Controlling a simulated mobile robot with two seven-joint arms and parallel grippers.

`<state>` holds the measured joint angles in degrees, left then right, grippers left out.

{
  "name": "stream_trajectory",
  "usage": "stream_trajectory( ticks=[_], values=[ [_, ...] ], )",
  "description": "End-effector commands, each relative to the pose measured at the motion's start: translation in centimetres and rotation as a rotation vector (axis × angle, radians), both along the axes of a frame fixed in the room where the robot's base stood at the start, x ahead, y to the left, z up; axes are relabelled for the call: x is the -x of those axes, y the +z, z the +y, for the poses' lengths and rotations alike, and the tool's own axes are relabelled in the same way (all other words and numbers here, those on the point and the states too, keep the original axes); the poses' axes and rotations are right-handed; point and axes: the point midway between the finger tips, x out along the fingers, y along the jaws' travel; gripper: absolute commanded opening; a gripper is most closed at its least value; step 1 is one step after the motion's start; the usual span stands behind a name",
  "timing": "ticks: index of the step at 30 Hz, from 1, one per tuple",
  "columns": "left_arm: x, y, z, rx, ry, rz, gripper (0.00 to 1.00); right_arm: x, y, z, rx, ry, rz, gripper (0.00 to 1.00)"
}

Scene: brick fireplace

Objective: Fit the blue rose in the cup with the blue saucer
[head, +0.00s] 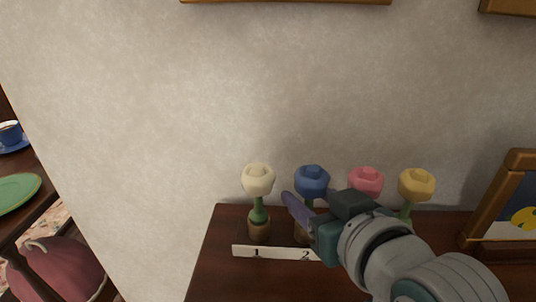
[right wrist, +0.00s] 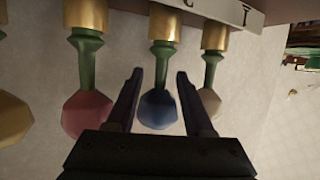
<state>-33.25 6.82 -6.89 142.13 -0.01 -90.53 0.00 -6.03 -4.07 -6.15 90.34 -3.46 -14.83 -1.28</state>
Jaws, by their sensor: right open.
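The blue rose (head: 312,180) stands upright in the row of roses on the dark wooden shelf. It has a green stem in a gold holder. In the right wrist view the blue rose (right wrist: 158,108) lies between the two fingers of my right gripper (right wrist: 154,85), which is open and not closed on it. My right gripper (head: 297,212) also shows in the head view, in front of the blue rose's stem. The blue cup (head: 10,133) stands on the blue saucer (head: 14,146) at the far left. My left gripper is out of view.
A white rose (head: 258,180) stands left of the blue one, a pink rose (head: 366,182) and a yellow rose (head: 416,185) to its right. A numbered white strip (head: 272,253) runs along the front. A picture frame (head: 500,205) stands right. A green plate (head: 18,192) lies on the left table.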

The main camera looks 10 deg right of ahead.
Motion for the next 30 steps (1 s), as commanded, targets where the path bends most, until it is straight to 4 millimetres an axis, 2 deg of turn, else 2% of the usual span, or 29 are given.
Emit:
stream_trajectory(
  ticks=[6,20,30],
  values=[
    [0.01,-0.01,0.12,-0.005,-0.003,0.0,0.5,-0.09,-0.01,0.01,0.0,0.0,0.0,0.52],
    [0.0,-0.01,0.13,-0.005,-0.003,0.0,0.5,-0.07,0.01,0.01,0.0,0.0,0.0,0.01],
    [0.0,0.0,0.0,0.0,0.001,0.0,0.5,-0.07,0.03,0.01,0.0,0.0,0.0,0.0]
  ],
)
